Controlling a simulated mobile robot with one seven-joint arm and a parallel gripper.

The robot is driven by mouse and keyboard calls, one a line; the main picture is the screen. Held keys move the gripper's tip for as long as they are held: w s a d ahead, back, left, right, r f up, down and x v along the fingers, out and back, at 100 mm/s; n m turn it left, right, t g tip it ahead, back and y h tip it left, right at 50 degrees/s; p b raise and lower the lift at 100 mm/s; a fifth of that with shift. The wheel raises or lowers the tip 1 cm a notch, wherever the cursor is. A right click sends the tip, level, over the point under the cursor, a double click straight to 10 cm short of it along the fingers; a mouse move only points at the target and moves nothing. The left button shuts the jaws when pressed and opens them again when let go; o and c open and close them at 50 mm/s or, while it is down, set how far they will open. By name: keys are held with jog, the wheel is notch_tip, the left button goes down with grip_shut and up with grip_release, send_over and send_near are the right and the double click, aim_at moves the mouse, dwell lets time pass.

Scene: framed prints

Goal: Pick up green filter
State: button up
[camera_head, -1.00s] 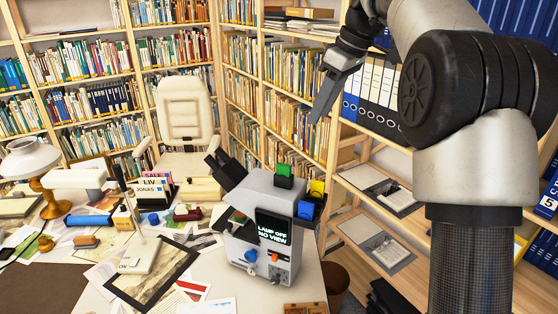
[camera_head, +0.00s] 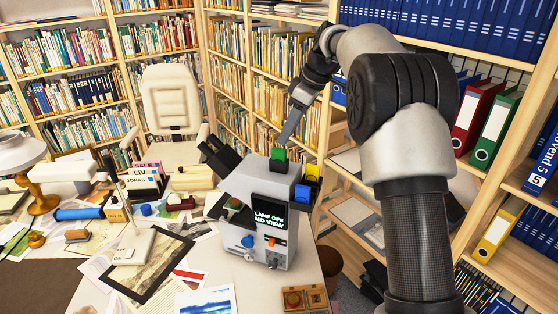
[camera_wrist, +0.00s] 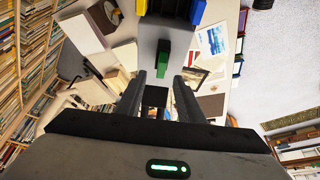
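The green filter (camera_head: 279,154) is a small green block standing upright in the top of a grey microscope-like device (camera_head: 240,185). It also shows in the wrist view (camera_wrist: 162,58), just beyond the fingertips. My gripper (camera_head: 286,140) is close above the filter in the head view, its fingers pointing down toward it. In the wrist view my gripper (camera_wrist: 160,80) is open, with a clear gap between its two fingers and nothing held. The filter's lower part is hidden in the device.
A yellow block (camera_head: 313,171) and a blue block (camera_head: 302,191) sit at the device's right side. Bookshelves stand behind.

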aim_at(279, 149)
jog(key=shift+p+x, duration=0.4)
jog(key=shift+x, duration=2.4)
jog(key=shift+s, duration=0.15)
jog(key=shift+c, duration=0.4)
grip_shut()
